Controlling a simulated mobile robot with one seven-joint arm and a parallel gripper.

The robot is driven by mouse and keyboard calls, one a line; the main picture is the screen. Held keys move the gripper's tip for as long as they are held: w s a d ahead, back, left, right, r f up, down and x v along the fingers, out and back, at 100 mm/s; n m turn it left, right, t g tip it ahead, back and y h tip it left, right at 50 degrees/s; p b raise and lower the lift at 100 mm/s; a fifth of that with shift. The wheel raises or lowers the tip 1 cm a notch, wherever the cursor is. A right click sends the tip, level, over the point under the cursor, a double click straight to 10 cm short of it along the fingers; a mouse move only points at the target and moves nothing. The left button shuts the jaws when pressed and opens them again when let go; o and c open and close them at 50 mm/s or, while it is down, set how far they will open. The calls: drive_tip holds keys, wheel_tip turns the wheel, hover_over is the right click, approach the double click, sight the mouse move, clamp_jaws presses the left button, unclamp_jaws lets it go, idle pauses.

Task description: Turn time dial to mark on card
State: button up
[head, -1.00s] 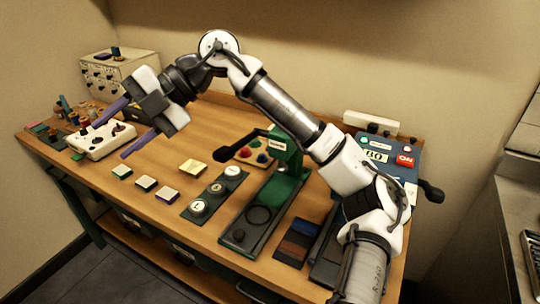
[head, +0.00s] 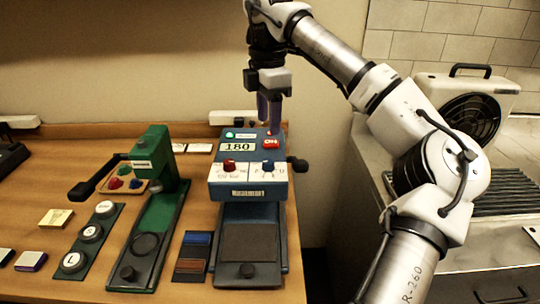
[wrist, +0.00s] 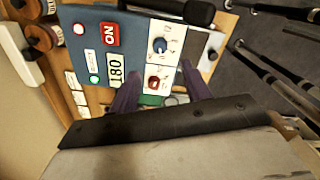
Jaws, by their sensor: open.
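The blue press (head: 248,212) stands at the table's right, with a red dial (head: 229,165) and a blue dial (head: 268,165) on its white front panel. The panel's lettering is too small to read, so I cannot tell which is the time dial. Both the red dial (wrist: 153,83) and the blue dial (wrist: 159,45) show in the wrist view. My gripper (head: 270,127) points down above and behind the panel, empty and apart from both dials. In the wrist view its purple fingers (wrist: 160,74) are spread. A yellow card-like pad (head: 55,218) lies at left; no mark is legible.
The press has a display (head: 238,147) reading 180, a red ON button (head: 271,143) and a black side handle (head: 298,164). A green press (head: 155,165) with a black lever stands to its left. A beige machine with a fan (head: 468,115) is at right.

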sight(268, 161)
wheel_tip(268, 161, down, 10)
drive_tip(key=shift+f+p, duration=0.2)
drive_tip(key=shift+p, duration=0.75)
drive_tip(key=c, duration=1)
